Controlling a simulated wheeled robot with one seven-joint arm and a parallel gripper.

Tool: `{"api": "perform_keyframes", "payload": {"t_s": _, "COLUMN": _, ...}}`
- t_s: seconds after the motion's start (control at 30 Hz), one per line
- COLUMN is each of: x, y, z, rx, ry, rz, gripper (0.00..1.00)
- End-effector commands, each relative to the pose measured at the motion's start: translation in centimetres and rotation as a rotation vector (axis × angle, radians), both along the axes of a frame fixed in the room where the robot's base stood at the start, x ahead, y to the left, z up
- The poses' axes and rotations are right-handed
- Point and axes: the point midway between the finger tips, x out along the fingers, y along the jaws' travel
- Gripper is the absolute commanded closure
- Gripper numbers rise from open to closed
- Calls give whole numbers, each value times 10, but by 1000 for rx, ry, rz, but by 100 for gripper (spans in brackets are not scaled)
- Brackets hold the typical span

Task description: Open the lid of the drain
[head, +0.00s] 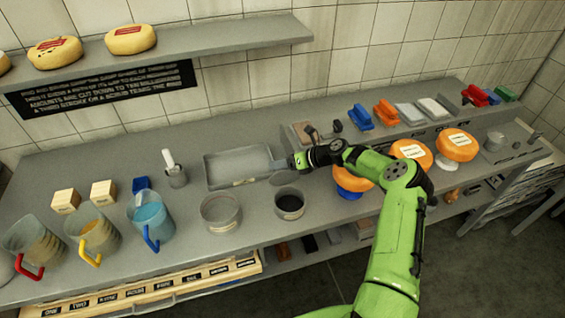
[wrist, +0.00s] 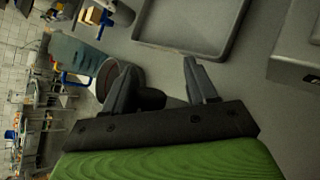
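My gripper (head: 285,165) hangs over the steel counter, at the right end of the shallow tray. In the wrist view its two fingers (wrist: 158,65) stand apart with bare counter between their tips. A small grey round piece (head: 279,179) shows just below the gripper in the head view; I cannot tell if it is the drain lid. A round pot with a dark inside (head: 290,204) stands in front of the gripper, apart from it. I cannot tell for sure which thing is the drain. A dark rounded shape shows low between the fingers in the wrist view.
The shallow tray (head: 213,182) lies left of the gripper. A clear round container (head: 221,227) and measuring jugs (head: 150,215) stand further left. A shelf (head: 235,33) hangs above.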

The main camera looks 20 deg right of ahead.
Motion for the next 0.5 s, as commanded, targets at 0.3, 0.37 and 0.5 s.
{"api": "perform_keyframes", "payload": {"t_s": 0.3, "x": -5, "y": -11, "z": 9, "rx": 0, "ry": -6, "rz": -3, "gripper": 43}}
{"api": "perform_keyframes", "payload": {"t_s": 0.37, "x": -12, "y": -20, "z": 16, "rx": 0, "ry": -7, "rz": -4, "gripper": 43}}
{"api": "perform_keyframes", "payload": {"t_s": 0.5, "x": -32, "y": -49, "z": 35, "rx": -1, "ry": -6, "rz": -6, "gripper": 43}}
